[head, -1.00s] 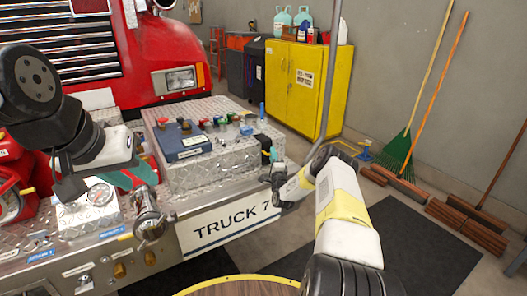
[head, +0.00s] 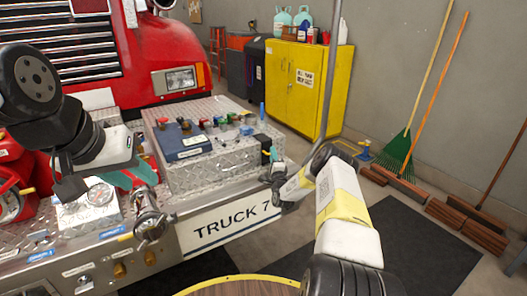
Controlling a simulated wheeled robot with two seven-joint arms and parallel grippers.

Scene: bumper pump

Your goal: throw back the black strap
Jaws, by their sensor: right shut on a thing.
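The black strap (head: 266,143) shows only as a small dark piece at the right end of the diamond-plate box (head: 215,172) on the truck's bumper. My right gripper (head: 273,156) is at that end, with its teal fingertips against the dark piece and shut on it. The gripper body and its fingers hide most of the strap, so its full run cannot be seen.
A blue case (head: 182,140) and several small coloured fittings lie on top of the box. A grey pole (head: 330,75) rises behind my right arm. A yellow cabinet (head: 292,90) stands at the back.

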